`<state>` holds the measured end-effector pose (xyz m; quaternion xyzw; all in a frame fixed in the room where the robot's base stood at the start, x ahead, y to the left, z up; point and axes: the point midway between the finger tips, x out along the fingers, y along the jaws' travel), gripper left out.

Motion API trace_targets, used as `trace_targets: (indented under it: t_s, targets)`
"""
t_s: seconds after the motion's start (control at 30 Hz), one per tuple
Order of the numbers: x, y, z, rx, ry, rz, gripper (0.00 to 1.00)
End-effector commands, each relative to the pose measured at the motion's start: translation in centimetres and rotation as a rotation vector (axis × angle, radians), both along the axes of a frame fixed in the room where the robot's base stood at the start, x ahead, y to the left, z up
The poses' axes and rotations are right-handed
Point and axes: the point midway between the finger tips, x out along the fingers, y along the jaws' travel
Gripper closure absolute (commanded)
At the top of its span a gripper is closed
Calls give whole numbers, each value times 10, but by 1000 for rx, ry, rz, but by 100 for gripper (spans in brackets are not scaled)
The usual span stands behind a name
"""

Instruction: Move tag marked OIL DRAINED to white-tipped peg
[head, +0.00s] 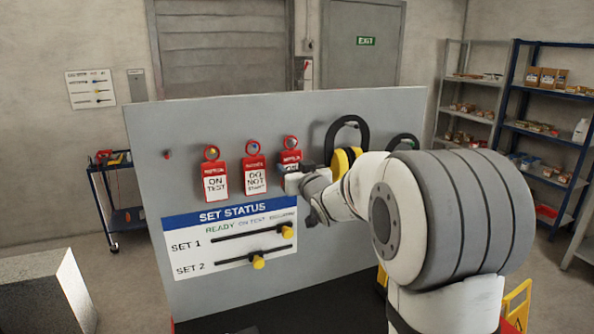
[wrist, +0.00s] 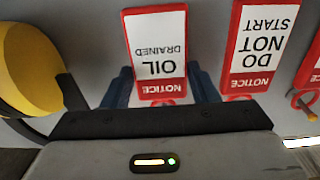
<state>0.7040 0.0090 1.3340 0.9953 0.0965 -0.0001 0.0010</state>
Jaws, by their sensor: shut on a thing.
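The OIL DRAINED tag (wrist: 158,50) is a red and white tag, upside down in the wrist view, between the two blue fingers of my gripper (wrist: 165,86). The fingers are shut on its side edges. In the head view this tag (head: 290,157) is the rightmost of three on the grey board, its lower part hidden by my gripper (head: 293,178). Its ring still appears at the peg above it; I cannot tell whether it hangs there. The bare peg (head: 167,154) at the far left looks red-tipped.
The DO NOT START tag (head: 255,177) hangs close beside the held tag, with the ON TEST tag (head: 214,182) further left. A yellow knob (wrist: 28,70) with a black loop is on the other side. Sliders (head: 258,262) sit below on the status panel (head: 230,236).

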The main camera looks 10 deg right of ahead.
Motion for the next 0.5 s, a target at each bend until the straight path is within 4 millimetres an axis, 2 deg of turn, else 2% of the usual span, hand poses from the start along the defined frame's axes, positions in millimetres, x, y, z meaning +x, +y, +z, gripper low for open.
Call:
trace_targets:
  t_s: [0.47, 0.5]
  targets:
    - [0, 1, 0, 0, 0, 1, 68]
    - [0, 1, 0, 0, 0, 1, 45]
